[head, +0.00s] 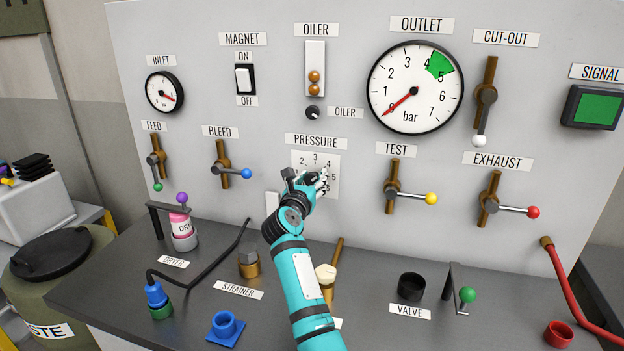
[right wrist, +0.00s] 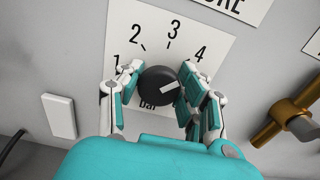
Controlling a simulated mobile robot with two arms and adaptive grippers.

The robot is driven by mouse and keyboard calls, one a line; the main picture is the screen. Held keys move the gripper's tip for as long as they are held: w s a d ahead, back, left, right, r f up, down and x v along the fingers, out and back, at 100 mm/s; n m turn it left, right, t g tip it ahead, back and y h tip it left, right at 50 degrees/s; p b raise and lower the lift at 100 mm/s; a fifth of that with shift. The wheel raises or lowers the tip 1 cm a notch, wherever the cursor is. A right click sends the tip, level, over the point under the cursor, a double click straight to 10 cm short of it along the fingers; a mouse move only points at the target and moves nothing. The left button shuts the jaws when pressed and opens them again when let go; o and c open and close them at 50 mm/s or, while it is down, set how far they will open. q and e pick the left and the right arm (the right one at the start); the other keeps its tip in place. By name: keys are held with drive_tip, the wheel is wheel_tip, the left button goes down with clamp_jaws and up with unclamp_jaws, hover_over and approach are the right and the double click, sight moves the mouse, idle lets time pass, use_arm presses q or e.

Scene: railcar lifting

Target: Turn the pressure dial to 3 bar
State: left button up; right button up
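The pressure dial is a round black knob (right wrist: 158,84) with a white pointer mark, on a white scale plate (head: 333,161) under the PRESSURE label. In the right wrist view the mark points right and slightly up, below the 4 rather than at the 3. Numbers 1 to 4 show there; the rest of the scale is partly hidden by fingers. My right gripper (head: 306,181) is at the dial, its fingers (right wrist: 158,88) on both sides of the knob and apparently touching it. In the head view the hand hides the knob. My left gripper is out of view.
The outlet gauge (head: 415,87) needle points near 0. The feed (head: 155,165), bleed (head: 222,170) and test (head: 394,190) levers flank the dial. A white block (right wrist: 59,116) sits lower left of the plate. Loose parts stand on the dark bench (head: 385,325) below.

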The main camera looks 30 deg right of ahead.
drive_tip(key=c, duration=0.4)
drive_tip(key=shift+c, duration=0.4)
drive_tip(key=n+p, duration=0.5)
drive_tip(key=shift+r, duration=0.2)
drive_tip(key=n+p, duration=0.3)
drive_tip(key=shift+w+a+f, duration=0.1)
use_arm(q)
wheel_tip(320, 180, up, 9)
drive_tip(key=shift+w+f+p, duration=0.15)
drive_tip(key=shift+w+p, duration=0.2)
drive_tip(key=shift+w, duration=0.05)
use_arm(e)
drive_tip(key=shift+f+n, duration=0.1)
drive_tip(key=shift+n, duration=0.4)
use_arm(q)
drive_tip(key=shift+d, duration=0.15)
use_arm(e)
drive_tip(key=o, duration=1.2)
drive_tip(key=shift+c, duration=0.2)
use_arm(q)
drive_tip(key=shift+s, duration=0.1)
